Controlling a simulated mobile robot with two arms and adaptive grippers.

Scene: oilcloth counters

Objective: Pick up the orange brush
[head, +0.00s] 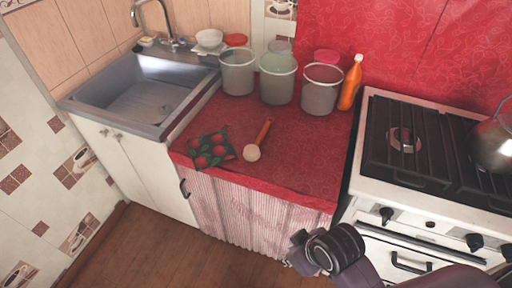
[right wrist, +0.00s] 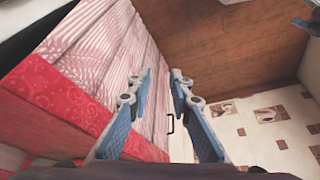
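The orange brush (head: 264,133) lies on the red oilcloth counter (head: 300,155), near its middle. Its orange handle points to the back right and its pale round head is towards the front. My right gripper (head: 294,250) is low in front of the counter, below and to the right of the brush, apart from it. In the right wrist view the right gripper (right wrist: 160,78) is open and empty, with its two blue-padded fingers spread. The brush does not show in that view.
A dark potholder with red fruit (head: 211,150) lies left of the brush. Several buckets, one the middle bucket (head: 278,79), and an orange bottle (head: 350,84) stand behind. The sink (head: 150,92) is left, the stove (head: 362,180) right. Counter right of the brush is clear.

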